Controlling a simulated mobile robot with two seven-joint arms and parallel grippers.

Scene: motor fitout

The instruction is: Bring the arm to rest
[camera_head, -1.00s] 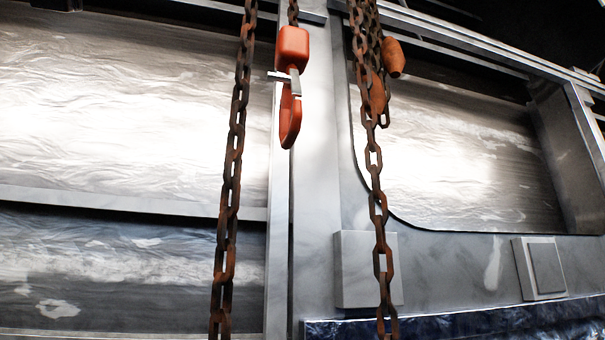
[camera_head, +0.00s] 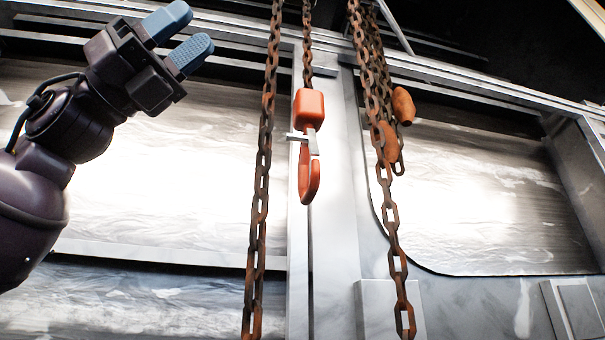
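My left gripper (camera_head: 178,38) is raised at the upper left of the head view, with its arm coming in from the left edge. Its two blue fingertips stand apart with a gap between them, and nothing is held there. The fingers point up and to the right, left of the hanging chains and apart from them. My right gripper and arm are not in view.
A red hook (camera_head: 309,175) hangs on a chain at the middle. A long rusty chain (camera_head: 262,180) hangs left of it, and more chains (camera_head: 388,200) with orange-brown weights (camera_head: 403,105) hang right. Grey metal panels (camera_head: 180,150) stand behind.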

